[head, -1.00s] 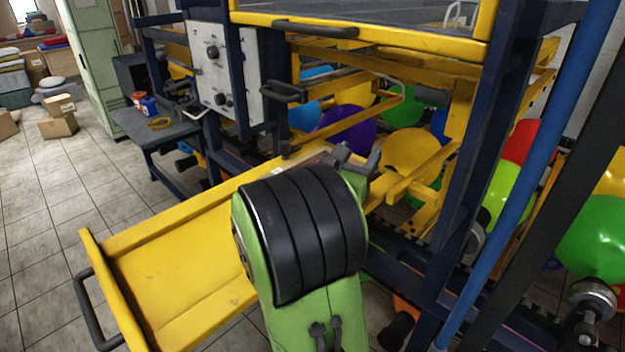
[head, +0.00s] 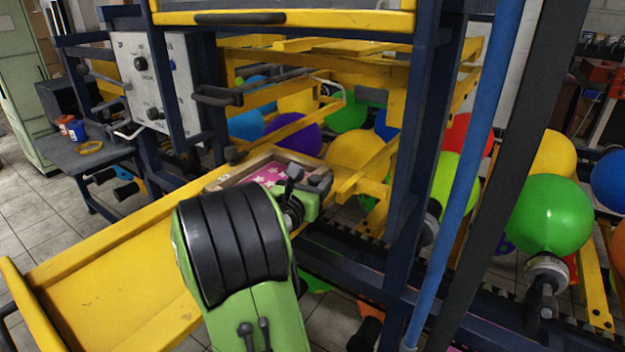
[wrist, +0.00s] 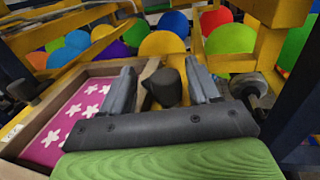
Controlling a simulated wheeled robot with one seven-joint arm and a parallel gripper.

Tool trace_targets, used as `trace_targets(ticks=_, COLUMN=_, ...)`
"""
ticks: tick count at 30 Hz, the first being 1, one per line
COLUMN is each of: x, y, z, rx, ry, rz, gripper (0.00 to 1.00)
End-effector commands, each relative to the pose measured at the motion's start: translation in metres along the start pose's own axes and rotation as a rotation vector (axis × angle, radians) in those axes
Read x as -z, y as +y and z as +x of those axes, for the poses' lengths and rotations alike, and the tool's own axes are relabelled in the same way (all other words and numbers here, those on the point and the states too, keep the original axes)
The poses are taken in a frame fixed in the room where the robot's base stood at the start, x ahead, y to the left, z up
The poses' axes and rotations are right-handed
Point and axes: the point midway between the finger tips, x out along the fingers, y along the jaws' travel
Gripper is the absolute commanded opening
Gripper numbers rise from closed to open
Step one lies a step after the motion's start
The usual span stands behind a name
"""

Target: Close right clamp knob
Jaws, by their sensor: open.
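A dark knob (wrist: 165,88) shows in the wrist view at the right side of a wooden frame (wrist: 140,68). I take it for the right clamp knob. The frame holds a pink panel with white stars (wrist: 72,120), which also shows in the head view (head: 262,176). My gripper (wrist: 160,66) is open, with one finger on each side of the knob. I cannot tell whether either finger touches it. In the head view my gripper (head: 308,184) is at the frame's right end, partly hidden by my green and black arm.
A round grey part (wrist: 250,88) sits close to the right of my gripper. Yellow beams (head: 362,185) and dark blue posts (head: 425,130) stand close by. Several balloons (head: 548,215) are behind and to the right. A yellow tray (head: 110,290) extends to the lower left.

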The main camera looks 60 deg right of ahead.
Motion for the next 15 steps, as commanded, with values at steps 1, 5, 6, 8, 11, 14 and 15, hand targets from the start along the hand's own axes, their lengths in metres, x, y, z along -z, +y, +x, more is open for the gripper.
trace_targets(ticks=1, x=-0.0006, y=-0.0007, z=0.0034, rx=0.002, ry=-0.001, rz=0.0, gripper=0.61)
trace_targets(ticks=5, x=-0.0003, y=0.0001, z=0.0053, rx=-0.001, ry=-0.001, rz=0.001, gripper=0.61)
trace_targets(ticks=6, x=-0.0003, y=0.0001, z=0.0051, rx=-0.001, ry=-0.001, rz=0.001, gripper=0.61)
trace_targets(ticks=8, x=-0.0002, y=0.0001, z=0.005, rx=-0.001, ry=-0.001, rz=0.001, gripper=0.61)
trace_targets(ticks=11, x=-0.0003, y=0.0001, z=0.0049, rx=-0.001, ry=-0.001, rz=0.001, gripper=0.5)
trace_targets(ticks=14, x=-0.0004, y=0.0003, z=0.0048, rx=-0.001, ry=-0.001, rz=0.001, gripper=0.35)
trace_targets(ticks=15, x=-0.0004, y=0.0006, z=0.0047, rx=-0.002, ry=-0.001, rz=0.001, gripper=0.29)
